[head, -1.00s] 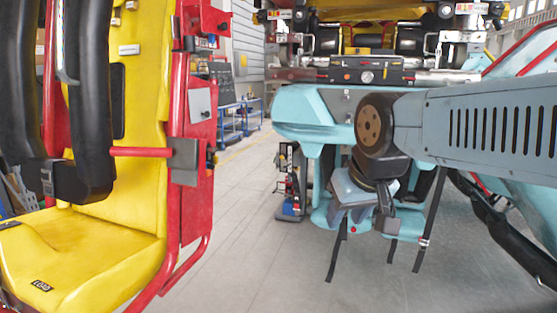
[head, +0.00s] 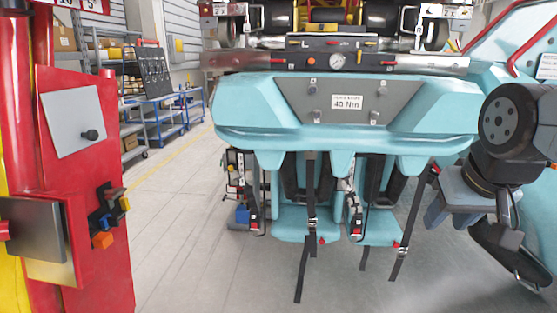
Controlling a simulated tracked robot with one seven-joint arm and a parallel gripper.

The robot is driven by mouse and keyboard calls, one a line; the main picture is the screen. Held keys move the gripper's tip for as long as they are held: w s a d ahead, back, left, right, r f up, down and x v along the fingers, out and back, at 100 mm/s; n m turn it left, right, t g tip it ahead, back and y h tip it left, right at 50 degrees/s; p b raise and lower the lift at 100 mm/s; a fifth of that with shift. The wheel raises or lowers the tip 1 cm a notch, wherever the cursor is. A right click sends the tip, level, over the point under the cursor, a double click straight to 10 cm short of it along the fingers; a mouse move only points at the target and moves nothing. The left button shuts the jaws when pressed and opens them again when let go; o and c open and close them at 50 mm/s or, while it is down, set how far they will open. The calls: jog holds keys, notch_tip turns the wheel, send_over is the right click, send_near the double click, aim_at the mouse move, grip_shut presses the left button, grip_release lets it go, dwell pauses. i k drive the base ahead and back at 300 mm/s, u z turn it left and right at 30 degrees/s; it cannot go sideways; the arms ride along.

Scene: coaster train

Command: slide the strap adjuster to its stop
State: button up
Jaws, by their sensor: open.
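Several black straps hang from teal seats below the teal housing in the middle. A small metal adjuster (head: 312,222) shows on the left front strap (head: 303,262). A similar adjuster (head: 401,249) sits low on the right front strap (head: 413,215). I cannot tell which one the task means, nor where its stop is. My gripper (head: 513,262) hangs at the far right, pointing down, to the right of the straps and apart from them. It is open, with nothing seen between the jaws.
The teal housing (head: 240,112) with a grey plate (head: 355,112) overhangs the seats (head: 300,225). A red post (head: 95,220) with a metal plate stands close at left. Blue carts (head: 150,98) are behind. The grey floor (head: 190,250) between is clear.

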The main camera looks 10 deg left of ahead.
aim_at(231, 166)
jog(key=i, duration=0.95)
jog(key=u, duration=0.7)
jog(key=i, duration=0.35)
jog(key=u, duration=0.4)
jog(key=k, duration=0.9)
jog(key=u, duration=0.2)
jog(key=i, duration=0.9)
jog(key=z, duration=0.1)
